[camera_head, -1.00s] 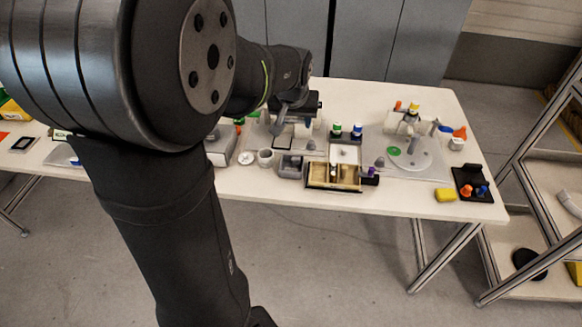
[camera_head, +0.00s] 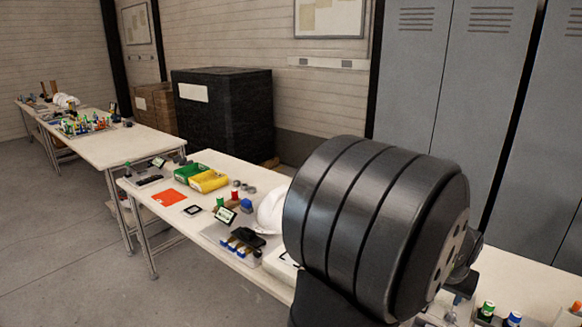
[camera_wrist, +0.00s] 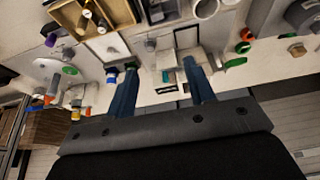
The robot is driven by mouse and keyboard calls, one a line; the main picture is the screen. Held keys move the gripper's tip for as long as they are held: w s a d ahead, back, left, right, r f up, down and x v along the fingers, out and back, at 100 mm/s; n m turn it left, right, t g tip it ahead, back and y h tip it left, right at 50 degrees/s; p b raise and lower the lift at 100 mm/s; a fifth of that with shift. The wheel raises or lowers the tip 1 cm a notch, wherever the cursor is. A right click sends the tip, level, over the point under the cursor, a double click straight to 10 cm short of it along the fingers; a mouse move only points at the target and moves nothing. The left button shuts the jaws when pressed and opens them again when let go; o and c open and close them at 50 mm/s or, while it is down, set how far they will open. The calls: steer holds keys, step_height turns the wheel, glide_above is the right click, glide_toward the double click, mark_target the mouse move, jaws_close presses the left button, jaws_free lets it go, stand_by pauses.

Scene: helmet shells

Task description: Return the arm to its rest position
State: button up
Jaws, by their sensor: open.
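My gripper (camera_wrist: 161,85) shows in the wrist view with its two blue-grey fingers apart and nothing between them. It hangs over the white table (camera_wrist: 225,40), clear of the objects on it. In the head view my arm's large dark joint covers the right middle of the picture and hides the gripper. A white helmet shell (camera_head: 272,211) sits on the table just left of that joint, partly hidden by it.
A wooden box (camera_wrist: 118,12) lies at the top left of the wrist view. In the head view, green (camera_head: 190,171) and yellow (camera_head: 209,181) bins and an orange sheet (camera_head: 169,198) lie on the table. Grey lockers (camera_head: 412,80) stand behind it.

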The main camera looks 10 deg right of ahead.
steer(key=x, duration=1.2)
steer(key=shift+f, duration=0.1)
steer(key=shift+r, duration=0.6)
